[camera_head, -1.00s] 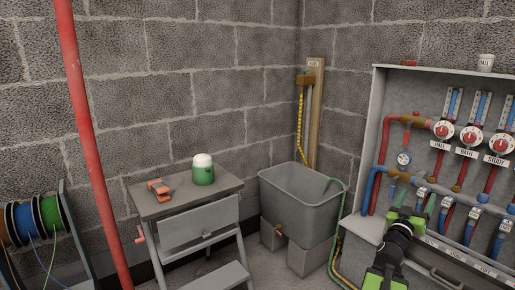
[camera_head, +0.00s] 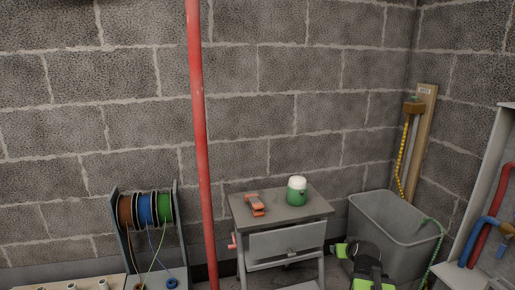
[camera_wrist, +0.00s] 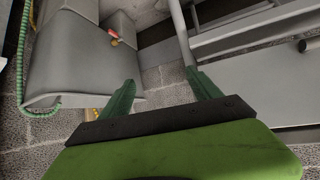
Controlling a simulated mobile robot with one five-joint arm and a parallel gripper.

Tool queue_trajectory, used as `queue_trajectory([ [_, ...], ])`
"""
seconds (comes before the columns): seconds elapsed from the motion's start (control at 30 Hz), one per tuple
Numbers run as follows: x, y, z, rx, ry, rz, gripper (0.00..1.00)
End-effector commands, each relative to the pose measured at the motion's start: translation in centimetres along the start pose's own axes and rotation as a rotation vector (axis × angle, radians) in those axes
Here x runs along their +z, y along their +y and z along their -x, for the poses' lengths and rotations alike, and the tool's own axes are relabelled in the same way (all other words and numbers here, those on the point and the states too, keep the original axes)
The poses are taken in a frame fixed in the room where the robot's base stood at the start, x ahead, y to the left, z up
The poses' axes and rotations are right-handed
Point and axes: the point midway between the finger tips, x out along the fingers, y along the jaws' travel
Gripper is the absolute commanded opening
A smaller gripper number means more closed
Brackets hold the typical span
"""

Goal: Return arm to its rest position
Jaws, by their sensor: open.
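My gripper (camera_wrist: 163,88) shows in the wrist view with its two dark green fingers spread apart and nothing between them. In the head view my green and black arm stands at the bottom right, in front of the grey tub (camera_head: 385,225); the fingertips are hard to make out there. In the wrist view the tub (camera_wrist: 75,65) lies to the left of my fingers. Its lower parts are partly hidden by my arm in the head view.
Cable reels (camera_head: 147,209) stand at the left. A grey cabinet (camera_head: 488,190) with pipes edges the right. A green hose (camera_head: 437,245) hangs at the tub.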

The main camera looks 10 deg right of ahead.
Motion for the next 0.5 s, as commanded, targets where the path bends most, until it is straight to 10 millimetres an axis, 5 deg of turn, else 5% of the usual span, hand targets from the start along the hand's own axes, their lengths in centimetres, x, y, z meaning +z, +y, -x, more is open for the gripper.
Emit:
queue_trajectory([
  [0.03, 0.3, -4.6, 0.9, -0.062, -0.092, 0.022, 0.72],
  [0.2, 5.1, -16.0, 4.4, -0.177, -0.422, 0.088, 0.72],
  [0.5, 11.8, -26.6, 15.2, -0.147, -0.891, 0.228, 0.72],
])
